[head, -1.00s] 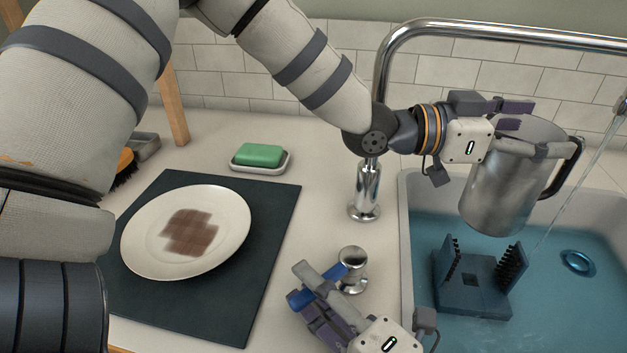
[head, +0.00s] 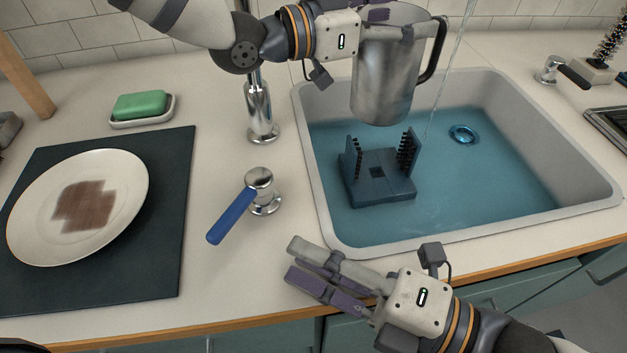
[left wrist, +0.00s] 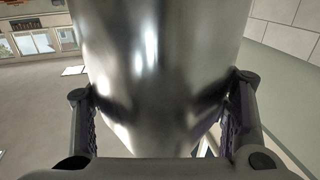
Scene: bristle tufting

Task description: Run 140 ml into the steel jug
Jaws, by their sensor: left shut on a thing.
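The steel jug (head: 385,85) is upright above the left part of the sink, its black handle to the right. My left gripper (head: 385,28) is shut on it; the left wrist view shows the jug wall (left wrist: 160,75) between both fingers. A thin water stream (head: 448,75) falls to the right of the jug into the sink, not visibly into the jug. The tap's spout end is out of view, and the level inside the jug is hidden. The blue tap lever (head: 232,214) points down-left from its chrome base. My right gripper (head: 292,262) is open and empty over the counter's front edge, apart from the lever.
The sink (head: 560,140) holds bluish water, a blue bristled holder (head: 378,185) below the jug, and a drain ring (head: 464,134). On the left are a plate with a brown stain (head: 125,185) on a dark mat (head: 165,260) and green soap (head: 140,105). Counter around the lever is clear.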

